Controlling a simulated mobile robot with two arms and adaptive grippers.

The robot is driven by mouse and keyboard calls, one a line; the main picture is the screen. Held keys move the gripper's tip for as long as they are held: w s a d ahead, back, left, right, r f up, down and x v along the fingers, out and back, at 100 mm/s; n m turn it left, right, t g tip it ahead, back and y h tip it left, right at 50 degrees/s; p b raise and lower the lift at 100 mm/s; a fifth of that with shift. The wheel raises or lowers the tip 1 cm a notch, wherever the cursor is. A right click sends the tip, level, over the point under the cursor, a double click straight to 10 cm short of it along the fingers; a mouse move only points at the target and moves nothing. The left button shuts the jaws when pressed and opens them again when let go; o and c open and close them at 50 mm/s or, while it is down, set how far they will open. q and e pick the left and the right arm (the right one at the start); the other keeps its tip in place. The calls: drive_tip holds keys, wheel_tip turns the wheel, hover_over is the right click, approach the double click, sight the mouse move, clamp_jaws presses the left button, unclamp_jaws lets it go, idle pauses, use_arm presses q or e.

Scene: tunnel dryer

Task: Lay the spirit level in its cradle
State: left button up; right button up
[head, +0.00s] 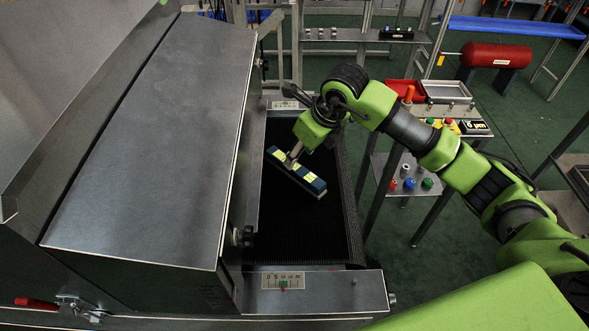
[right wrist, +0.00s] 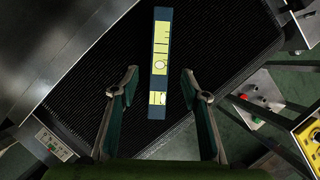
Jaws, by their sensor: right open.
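The spirit level, a blue bar with yellow faces (head: 312,183), lies aslant on the dark mesh belt. In the right wrist view the level (right wrist: 161,35) runs lengthwise between my fingers, with a round vial and scale marks on its yellow face. My right gripper (right wrist: 160,78) is open, one finger on each side of the level; I see no contact. In the head view the right gripper (head: 291,160) is over the level and hides part of it. My left gripper is not in view. I cannot make out the cradle for certain.
The steel dryer housing (head: 150,140) stands left of the belt (head: 310,230). A small dark block (head: 397,33) sits on a shelf at the back. A cart (head: 455,115) with a red bin and tray stands to the right. A red cylinder (head: 497,55) is behind it.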

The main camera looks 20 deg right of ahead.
sight(295, 166)
drive_tip(key=x, duration=0.2)
drive_tip(key=p+x, duration=0.1)
drive_tip(key=x, duration=0.2)
drive_tip(key=shift+s+f, duration=0.1)
drive_tip(key=shift+f, duration=0.3)
drive_tip(key=shift+d, duration=0.1)
clamp_jaws()
drive_tip(key=shift+r, duration=0.1)
